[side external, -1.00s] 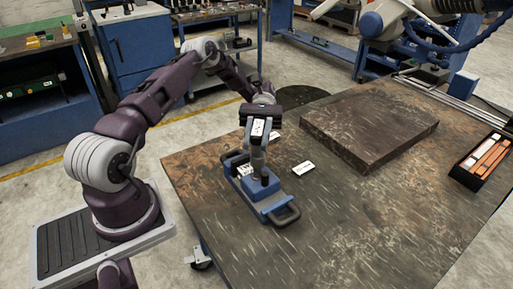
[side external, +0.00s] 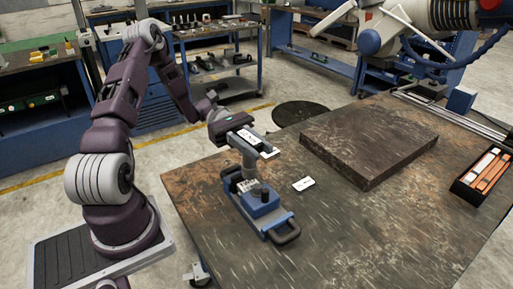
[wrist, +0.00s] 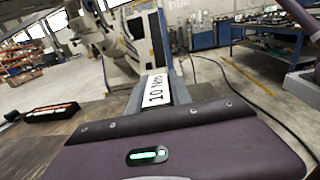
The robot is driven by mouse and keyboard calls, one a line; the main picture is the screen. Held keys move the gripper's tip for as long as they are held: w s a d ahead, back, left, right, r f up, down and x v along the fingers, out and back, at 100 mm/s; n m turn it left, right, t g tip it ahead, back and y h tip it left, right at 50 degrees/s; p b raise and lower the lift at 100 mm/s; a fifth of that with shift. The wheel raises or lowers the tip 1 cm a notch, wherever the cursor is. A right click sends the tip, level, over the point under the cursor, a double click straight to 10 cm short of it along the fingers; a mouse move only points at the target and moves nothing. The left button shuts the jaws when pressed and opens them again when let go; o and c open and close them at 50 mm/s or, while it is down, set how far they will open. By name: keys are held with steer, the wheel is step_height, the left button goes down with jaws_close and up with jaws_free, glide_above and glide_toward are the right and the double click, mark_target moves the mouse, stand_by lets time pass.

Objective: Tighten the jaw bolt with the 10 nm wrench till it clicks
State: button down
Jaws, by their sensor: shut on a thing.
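My gripper (side external: 246,136) is above the back end of the blue fixture (side external: 277,217) on the table. It is shut on the 10 Nm wrench (side external: 268,152), whose white label shows beside the fingers. In the wrist view the "10 Nm" label on the wrench (wrist: 155,90) stands just beyond my gripper's purple body. The fixture has a blue base with handles, a dark knob and a grey upright part under the wrench. The jaw bolt is too small or hidden to make out. I cannot tell whether the wrench is seated on it.
A white card (side external: 303,184) lies right of the fixture. A thick dark slab (side external: 368,140) is at the back middle. A black tray (side external: 463,190) with orange and white items stands at the right. The table's front right is clear. Another robot arm (side external: 385,30) is at the back.

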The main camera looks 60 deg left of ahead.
steer(key=n+t+y, duration=0.1)
steer(key=n+t, duration=0.2)
steer(key=t, duration=0.1)
steer(key=shift+t, duration=0.3)
step_height(320, 180, down, 3)
steer(key=shift+f, duration=0.15)
steer(key=shift+n+t+y, duration=0.7)
steer(key=shift+n+t, duration=0.2)
steer(key=shift+t, duration=0.3)
steer(key=shift+w+d, duration=0.1)
steer(key=shift+w+d, duration=0.1)
steer(key=shift+w, duration=1.45)
steer(key=shift+f, duration=1.6)
